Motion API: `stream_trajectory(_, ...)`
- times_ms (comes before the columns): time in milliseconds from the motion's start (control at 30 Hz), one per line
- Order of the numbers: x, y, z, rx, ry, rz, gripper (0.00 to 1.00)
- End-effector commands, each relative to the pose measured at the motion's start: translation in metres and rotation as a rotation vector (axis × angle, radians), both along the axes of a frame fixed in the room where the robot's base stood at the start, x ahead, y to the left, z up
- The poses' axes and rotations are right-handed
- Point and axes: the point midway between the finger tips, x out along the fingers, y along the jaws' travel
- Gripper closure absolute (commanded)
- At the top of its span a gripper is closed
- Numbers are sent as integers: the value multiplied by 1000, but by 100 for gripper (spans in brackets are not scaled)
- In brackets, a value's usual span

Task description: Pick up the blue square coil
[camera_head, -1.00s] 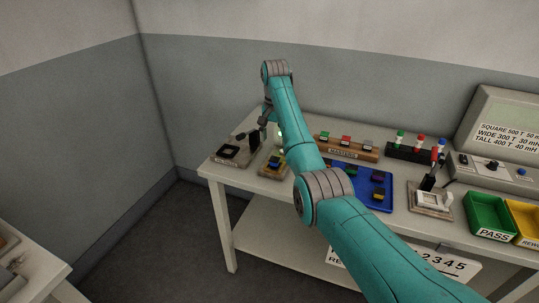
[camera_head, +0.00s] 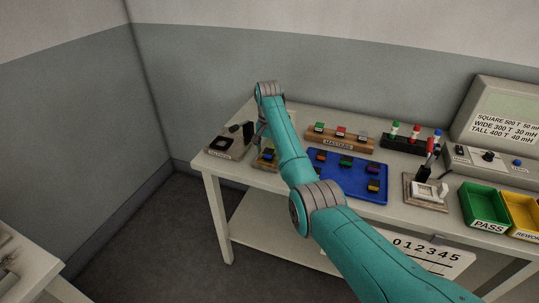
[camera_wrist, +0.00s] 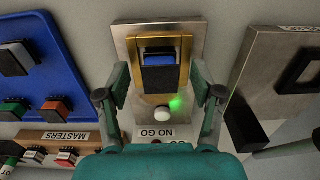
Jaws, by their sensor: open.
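A blue-topped square coil (camera_wrist: 159,60) with a dark body sits in the brass-coloured frame (camera_wrist: 183,43) of a metal gauge plate marked NO GO (camera_wrist: 120,35). My gripper (camera_wrist: 160,82) is open over the plate, one finger at each side of the coil, with gaps between the fingers and the coil. Nothing is held. In the head view the coil (camera_head: 269,154) is small on the left of the bench, and my arm hides part of the fixture.
A white knob (camera_wrist: 162,114) and a green glow sit near the coil. A grey fixture (camera_wrist: 262,65) stands to the right. A blue tray (camera_head: 345,191) of several coils and a MASTERS rack (camera_head: 325,141) are nearby. Green (camera_head: 470,212) and yellow (camera_head: 511,224) bins stand at the right.

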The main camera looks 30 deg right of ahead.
Motion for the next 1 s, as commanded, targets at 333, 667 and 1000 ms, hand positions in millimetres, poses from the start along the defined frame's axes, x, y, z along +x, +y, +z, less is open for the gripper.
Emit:
stream_trajectory(333, -1, 1, -9, -1, -1, 0, 43)
stream_trajectory(667, -1, 1, -9, 0, 0, 0, 100)
stream_trajectory(1000, 0, 1, 9, -1, -3, 0, 100)
